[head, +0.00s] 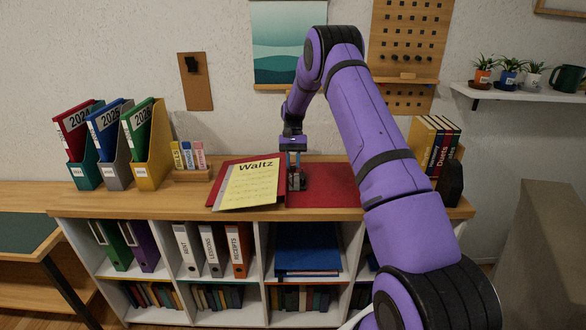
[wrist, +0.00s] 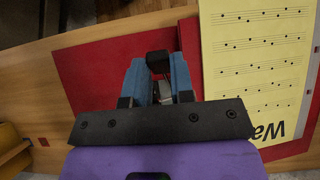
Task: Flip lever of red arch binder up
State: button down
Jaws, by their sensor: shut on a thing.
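The red arch binder (head: 325,187) lies open on the wooden cabinet top. Its left side carries a yellow "Waltz" sheet (head: 250,185) and its right cover is bare red. The dark lever mechanism (head: 297,182) sits along the middle of the binder, partly hidden by my gripper. My gripper (head: 293,165) points down over it. In the wrist view the blue fingers (wrist: 158,78) close around the lever, whose dark end (wrist: 159,62) shows between and beyond them. The binder's red cover (wrist: 85,72) also shows there. The exact angle of the lever is hard to tell.
Several magazine files (head: 148,150) and a small wooden holder (head: 192,174) stand to the left on the top. Upright books (head: 436,145) and a black bookend (head: 451,183) stand to the right. The wall is close behind. Shelves of binders lie below the top.

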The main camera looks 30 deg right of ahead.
jog(key=shift+w+d+r, duration=0.1)
jog(key=shift+w+d, duration=0.1)
jog(key=shift+w, duration=0.05)
dwell(0.3)
jog(key=c, duration=1)
grip_release()
jog(key=shift+o, duration=0.2)
jog(key=shift+w, duration=0.1)
jog(key=v, duration=1)
jog(key=shift+w+d+r, duration=0.15)
jog(key=shift+w+d, duration=0.1)
jog(key=shift+w, duration=0.05)
